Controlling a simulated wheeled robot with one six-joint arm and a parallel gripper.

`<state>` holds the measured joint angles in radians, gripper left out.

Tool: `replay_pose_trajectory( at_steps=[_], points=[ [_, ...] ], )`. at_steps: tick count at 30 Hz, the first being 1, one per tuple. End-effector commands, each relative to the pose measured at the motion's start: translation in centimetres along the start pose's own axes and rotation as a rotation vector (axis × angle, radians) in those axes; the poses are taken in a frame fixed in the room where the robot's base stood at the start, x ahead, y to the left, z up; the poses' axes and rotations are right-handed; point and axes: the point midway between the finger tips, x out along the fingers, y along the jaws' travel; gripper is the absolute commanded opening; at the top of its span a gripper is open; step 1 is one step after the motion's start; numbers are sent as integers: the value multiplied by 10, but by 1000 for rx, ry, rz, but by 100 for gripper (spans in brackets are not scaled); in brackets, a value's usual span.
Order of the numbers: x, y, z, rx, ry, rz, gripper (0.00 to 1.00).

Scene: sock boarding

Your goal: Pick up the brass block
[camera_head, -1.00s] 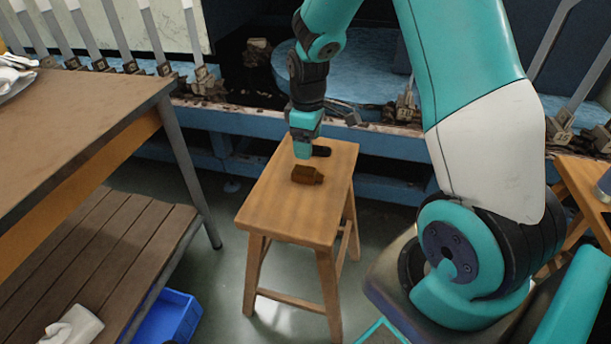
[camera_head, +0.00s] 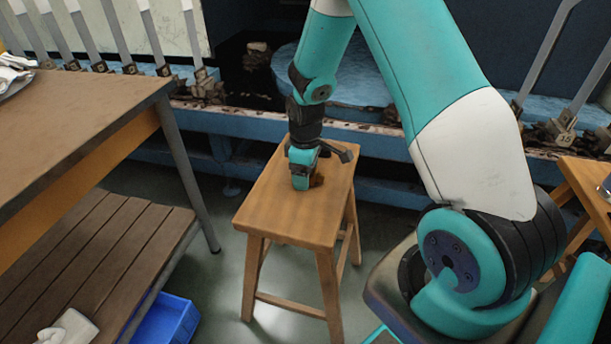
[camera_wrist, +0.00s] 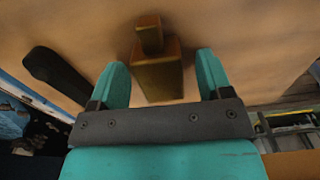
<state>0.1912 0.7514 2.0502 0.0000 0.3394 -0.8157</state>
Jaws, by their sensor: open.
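The brass block (camera_wrist: 158,78) is a dark gold block with a smaller stub on one end. It lies on the seat of a wooden stool (camera_head: 262,212). In the head view the block (camera_head: 317,180) is mostly hidden behind my gripper (camera_head: 301,186), which is low over the seat. In the wrist view my gripper (camera_wrist: 160,85) is open, with one teal finger on each side of the block's near part. Gaps show between the fingers and the block. The stub points away from the gripper.
A dark object (camera_wrist: 55,75) lies on the stool to the left in the wrist view. A wooden table (camera_head: 80,120) stands at left, with a blue bin (camera_head: 165,318) below. A blue machine bed with upright metal boards (camera_head: 195,40) is behind the stool.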

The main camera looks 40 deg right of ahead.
Motion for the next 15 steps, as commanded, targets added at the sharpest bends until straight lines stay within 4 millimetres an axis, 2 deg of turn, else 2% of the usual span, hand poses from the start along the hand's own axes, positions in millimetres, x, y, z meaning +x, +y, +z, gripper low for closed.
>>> replay_pose_trajectory(
  at_steps=[1,8,9,15],
  points=[
    [0,0,0,0,0,0,65],
    [0,0,0,0,0,0,13],
    [-1,0,0,0,0,0,9],
    [-1,0,0,0,0,0,9]
  ],
)
